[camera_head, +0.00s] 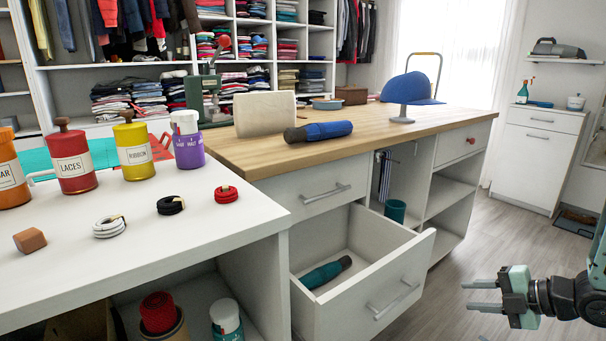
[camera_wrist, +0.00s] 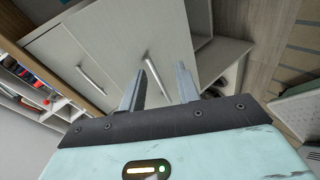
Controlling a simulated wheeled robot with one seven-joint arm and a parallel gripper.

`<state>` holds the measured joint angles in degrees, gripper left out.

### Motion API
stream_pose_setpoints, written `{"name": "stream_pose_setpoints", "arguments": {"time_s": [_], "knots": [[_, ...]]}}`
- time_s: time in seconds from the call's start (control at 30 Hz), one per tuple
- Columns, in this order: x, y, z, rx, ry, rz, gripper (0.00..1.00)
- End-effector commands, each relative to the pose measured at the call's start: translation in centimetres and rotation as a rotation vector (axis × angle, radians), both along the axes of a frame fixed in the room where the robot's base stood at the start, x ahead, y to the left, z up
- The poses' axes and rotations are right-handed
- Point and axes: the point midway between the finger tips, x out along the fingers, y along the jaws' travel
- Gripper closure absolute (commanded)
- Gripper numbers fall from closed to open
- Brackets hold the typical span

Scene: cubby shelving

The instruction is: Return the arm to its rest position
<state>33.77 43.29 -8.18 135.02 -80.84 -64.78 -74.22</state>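My gripper (camera_head: 483,296) is at the lower right in the head view, in free air over the floor and to the right of the open drawer. Its two fingers point left and are apart, with nothing between them. In the wrist view my gripper (camera_wrist: 165,82) also shows two separated, empty fingers, with cabinet fronts beyond them. Part of my arm (camera_head: 585,298) shows at the right edge in the head view; the rest is out of frame.
The lower drawer (camera_head: 375,290) stands open with a teal rolled item (camera_head: 327,272) inside. The wooden-topped island (camera_head: 370,125) holds a blue cap (camera_head: 411,88) and a blue roll (camera_head: 318,131). A white counter (camera_head: 150,240) is left. Floor (camera_head: 500,225) right of the island is mostly clear.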

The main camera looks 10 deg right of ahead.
Motion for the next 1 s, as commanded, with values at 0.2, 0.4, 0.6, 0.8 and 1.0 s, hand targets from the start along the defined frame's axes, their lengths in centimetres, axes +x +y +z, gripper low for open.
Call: {"name": "stream_pose_setpoints", "arguments": {"time_s": [0.2, 0.4, 0.6, 0.8, 1.0], "knots": [[3.8, -0.2, 3.7, -0.002, 0.313, -0.546, 0.68], [1.0, 2.4, 7.4, 0.208, 0.572, -1.098, 0.68], [-5.3, 7.9, 9.9, 0.478, 0.848, -1.54, 0.68], [-10.6, 16.6, 11.3, 0.473, 1.062, -1.605, 0.68], [-15.5, 24.1, 12.1, 0.255, 1.127, -1.401, 0.68]]}}
